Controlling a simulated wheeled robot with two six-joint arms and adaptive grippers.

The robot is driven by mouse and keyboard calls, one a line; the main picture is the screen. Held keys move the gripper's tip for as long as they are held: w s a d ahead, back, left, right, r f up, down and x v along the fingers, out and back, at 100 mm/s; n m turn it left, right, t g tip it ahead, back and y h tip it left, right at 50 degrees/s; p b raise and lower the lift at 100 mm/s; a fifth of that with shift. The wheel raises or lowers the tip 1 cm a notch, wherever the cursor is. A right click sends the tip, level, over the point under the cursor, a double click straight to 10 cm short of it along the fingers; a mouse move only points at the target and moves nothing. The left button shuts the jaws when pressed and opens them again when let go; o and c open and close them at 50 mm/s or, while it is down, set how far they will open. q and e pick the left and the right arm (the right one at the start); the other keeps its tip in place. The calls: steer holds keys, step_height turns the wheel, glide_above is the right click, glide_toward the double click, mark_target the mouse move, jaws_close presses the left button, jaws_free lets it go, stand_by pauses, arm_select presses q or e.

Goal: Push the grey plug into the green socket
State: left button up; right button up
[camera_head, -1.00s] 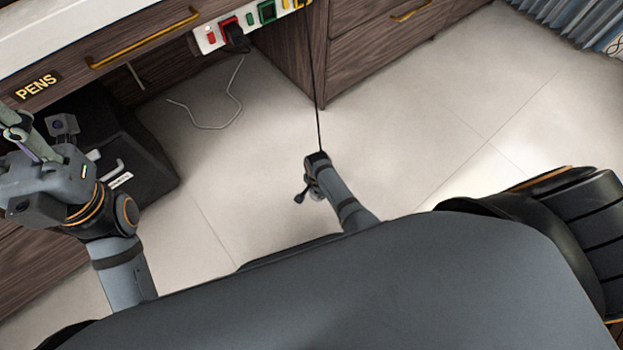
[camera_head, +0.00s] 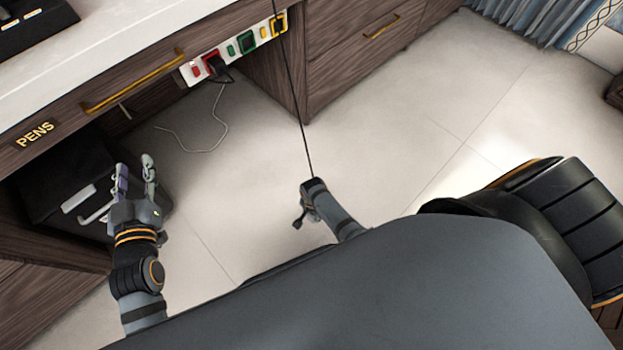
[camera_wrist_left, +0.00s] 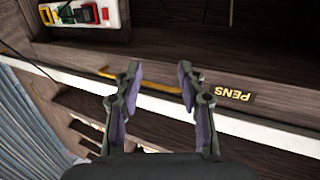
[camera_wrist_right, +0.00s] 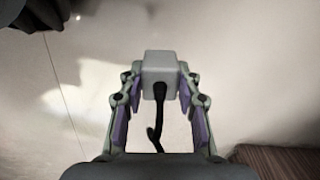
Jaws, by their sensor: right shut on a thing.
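The grey plug (camera_wrist_right: 160,68) is a light grey block between the fingertips of my right gripper (camera_wrist_right: 160,82) in the right wrist view, with a black cord hanging from it. My right gripper is shut on the plug. In the head view my right arm shows but its fingers and the plug cannot be made out. The green socket (camera_head: 246,43) is on a white strip below the desk edge, between a red and a yellow socket, and looks empty. My left gripper (camera_head: 135,162) is open and empty, below the drawer; its parted fingers also show in the left wrist view (camera_wrist_left: 160,78).
The white power strip (camera_head: 186,75) has a black plug in its red socket (camera_head: 211,57). A thin dark cord (camera_head: 292,90) runs from above down to my right arm. A black box (camera_head: 60,180) stands under the desk beside my left gripper.

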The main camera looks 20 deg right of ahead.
steer(key=shift+s+d+r+p, duration=0.1)
steer(key=shift+s+r+p, duration=0.3)
steer(key=shift+s+p, duration=0.35)
arm_select(q)
steer(key=s+f+g+p, duration=0.3)
steer(key=s+f+g, duration=1)
steer(key=s+f, duration=0.4)
steer(key=shift+d+f, duration=0.4)
steer(key=shift+f, duration=0.35)
arm_select(e)
steer(key=s, duration=0.1)
steer(key=s+r, duration=0.1)
steer(key=s, duration=0.1)
steer(key=shift+s+d+r, duration=0.1)
steer(key=shift+d+r, duration=0.05)
steer(key=shift+d, duration=0.15)
arm_select(q)
steer(key=shift+w, duration=0.1)
